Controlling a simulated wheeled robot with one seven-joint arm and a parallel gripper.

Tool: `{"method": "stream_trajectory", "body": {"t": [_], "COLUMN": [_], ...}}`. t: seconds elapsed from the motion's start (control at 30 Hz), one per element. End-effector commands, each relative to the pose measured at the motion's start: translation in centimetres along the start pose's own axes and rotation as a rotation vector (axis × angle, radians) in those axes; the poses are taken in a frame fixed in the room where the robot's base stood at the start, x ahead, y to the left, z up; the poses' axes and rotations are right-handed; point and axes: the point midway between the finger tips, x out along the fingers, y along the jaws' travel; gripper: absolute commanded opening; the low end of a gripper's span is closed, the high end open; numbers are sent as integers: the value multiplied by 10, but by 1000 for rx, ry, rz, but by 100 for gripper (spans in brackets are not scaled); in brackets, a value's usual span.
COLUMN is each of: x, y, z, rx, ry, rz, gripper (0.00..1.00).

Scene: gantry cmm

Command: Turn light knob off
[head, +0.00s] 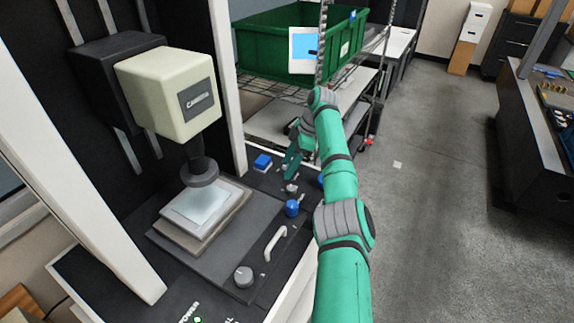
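The control panel edge of the measuring machine (188,252) carries several knobs. A round grey knob (243,276) sits at the near front, a blue round knob (292,208) sits past a white handle, and a small grey knob (291,188) lies farther back. No readable label marks any of them as the light knob, so I cannot tell which it is. My green gripper (292,168) points down over the far end of the panel, close to the small grey knob. Contact is unclear. Its fingers are seen small and side-on, so their opening is unclear.
The camera head (172,92) hangs over a square stage (203,207). A white post (230,90) stands left of my gripper. A wire rack with a green bin (285,45) stands behind. A white handle (275,243) rises between knobs. Open floor lies right.

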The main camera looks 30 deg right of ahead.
Motion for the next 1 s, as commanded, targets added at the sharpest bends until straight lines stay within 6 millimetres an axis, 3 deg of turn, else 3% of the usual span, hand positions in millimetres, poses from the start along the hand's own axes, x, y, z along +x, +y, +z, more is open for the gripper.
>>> {"method": "stream_trajectory", "body": {"t": [0.37,0.8,1.0], "x": [-10,-85,-104], "y": [2,0,-1], "z": [0,0,0], "rx": [1,1,1], "ry": [-2,-1,-2], "rz": [7,6,3], "gripper": [48,48,48]}}
